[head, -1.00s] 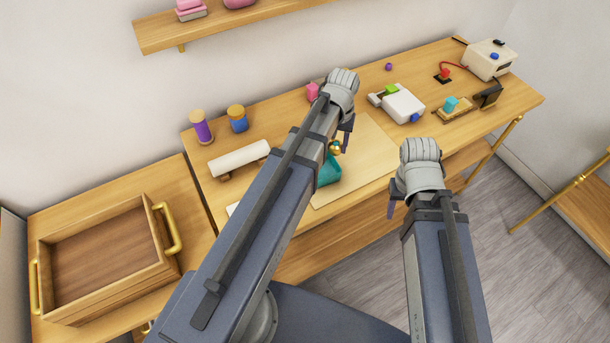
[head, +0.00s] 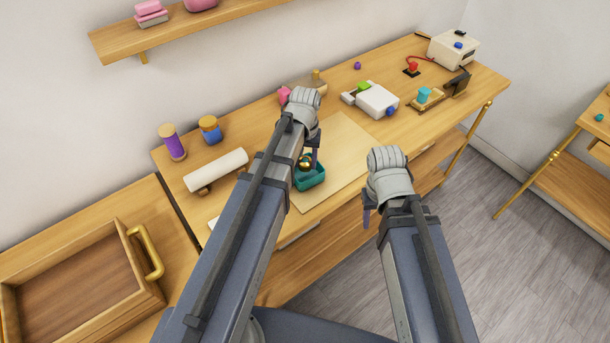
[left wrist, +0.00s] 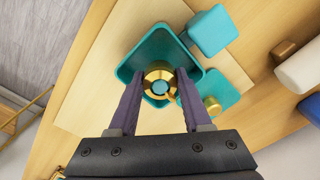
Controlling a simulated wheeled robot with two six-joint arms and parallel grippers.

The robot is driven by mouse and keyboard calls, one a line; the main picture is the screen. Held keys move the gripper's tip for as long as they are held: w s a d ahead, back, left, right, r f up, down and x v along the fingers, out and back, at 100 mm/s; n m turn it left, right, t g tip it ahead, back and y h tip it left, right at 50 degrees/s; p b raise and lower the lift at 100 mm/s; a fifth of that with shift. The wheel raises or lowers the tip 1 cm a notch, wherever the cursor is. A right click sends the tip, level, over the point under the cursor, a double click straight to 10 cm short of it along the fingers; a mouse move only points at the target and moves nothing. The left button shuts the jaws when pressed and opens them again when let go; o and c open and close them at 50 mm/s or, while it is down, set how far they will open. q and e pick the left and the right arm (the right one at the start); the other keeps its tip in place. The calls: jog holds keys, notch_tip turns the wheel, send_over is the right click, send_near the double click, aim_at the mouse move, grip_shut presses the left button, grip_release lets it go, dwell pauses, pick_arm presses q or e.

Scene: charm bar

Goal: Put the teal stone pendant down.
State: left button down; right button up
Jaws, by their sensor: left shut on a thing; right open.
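The teal stone pendant (left wrist: 160,84) is a gold round piece with a teal centre. In the left wrist view it sits between the two purple fingers of my left gripper (left wrist: 160,80), which is shut on it. It is over the inside of a teal tray (left wrist: 128,72); I cannot tell whether it touches the tray's floor. In the head view my left gripper (head: 311,158) is at the teal tray (head: 313,180), and a bit of gold shows there. My right gripper (head: 370,212) is open and empty in front of the workbench, its fingers partly hidden.
Next to the tray are a teal block (left wrist: 211,30) and a teal flat piece (left wrist: 226,88) with a gold knob. A white roll (head: 217,170) and spools (head: 172,142) stand left. A white device (head: 378,100) stands right. An open wooden drawer box (head: 72,285) is lower left.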

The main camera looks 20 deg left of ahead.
aim_at(305, 169)
pick_arm(q)
jog(key=shift+f, duration=0.1)
notch_tip(305, 169, down, 4)
jog(key=b, duration=0.3)
jog(key=shift+r+b, duration=0.25)
jog(key=shift+b, duration=0.05)
jog(key=shift+f, duration=0.15)
jog(key=c, duration=0.6)
grip_release()
